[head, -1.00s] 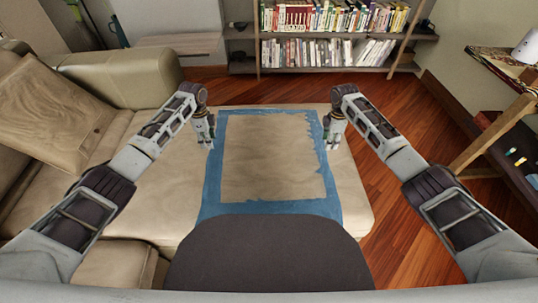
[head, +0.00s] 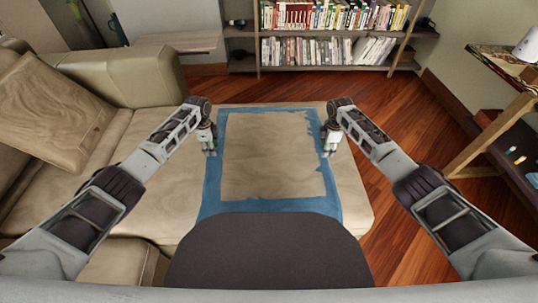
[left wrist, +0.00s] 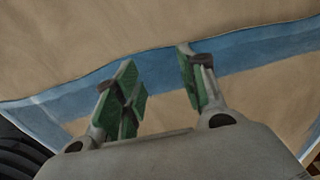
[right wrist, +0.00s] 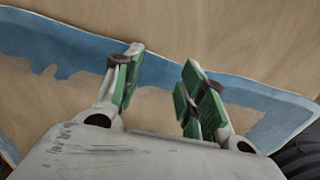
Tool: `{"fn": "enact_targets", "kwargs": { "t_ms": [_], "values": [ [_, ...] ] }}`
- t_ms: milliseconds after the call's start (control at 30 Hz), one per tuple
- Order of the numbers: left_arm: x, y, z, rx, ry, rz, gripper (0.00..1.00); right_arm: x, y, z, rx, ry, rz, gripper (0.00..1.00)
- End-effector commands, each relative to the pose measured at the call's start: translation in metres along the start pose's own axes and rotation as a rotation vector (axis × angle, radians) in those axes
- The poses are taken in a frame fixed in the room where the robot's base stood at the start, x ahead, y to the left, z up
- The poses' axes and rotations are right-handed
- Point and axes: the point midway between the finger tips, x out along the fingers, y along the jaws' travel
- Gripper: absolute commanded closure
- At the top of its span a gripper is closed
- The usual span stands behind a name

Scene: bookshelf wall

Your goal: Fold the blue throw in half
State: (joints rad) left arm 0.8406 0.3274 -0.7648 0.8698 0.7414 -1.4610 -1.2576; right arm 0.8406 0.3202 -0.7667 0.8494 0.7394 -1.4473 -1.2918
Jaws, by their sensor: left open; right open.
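The blue throw (head: 270,206) lies spread out on the beige sofa seat. It shows as a blue border with ragged inner edges around a large beige middle; I cannot tell whether that middle is cloth or seat. My left gripper (head: 211,153) is open at its left edge, and my right gripper (head: 325,153) is open at its right edge. In the left wrist view, the open fingers (left wrist: 156,55) point at the blue band (left wrist: 245,52). In the right wrist view, the open fingers (right wrist: 163,57) are over the other blue band (right wrist: 80,50). Nothing is between either pair of fingers.
The beige sofa seat (head: 352,200) extends around the throw, with a cushion (head: 50,110) and armrest (head: 120,75) at left. A dark rounded surface (head: 268,255) covers the near end.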

Motion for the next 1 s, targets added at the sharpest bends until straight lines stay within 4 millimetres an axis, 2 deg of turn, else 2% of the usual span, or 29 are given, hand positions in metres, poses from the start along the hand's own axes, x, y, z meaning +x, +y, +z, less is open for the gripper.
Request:
{"fn": "enact_targets", "kwargs": {
  "t_ms": [300,1000],
  "values": [
    [0.016,0.0,0.0,-0.001,-0.001,0.0,0.59,0.016,0.0,0.0,0.0,0.0,0.001,0.59],
    [0.021,0.0,0.0,0.0,-0.001,0.0,0.59,0.021,0.0,0.0,0.0,0.0,0.001,0.59]
  ]
}}
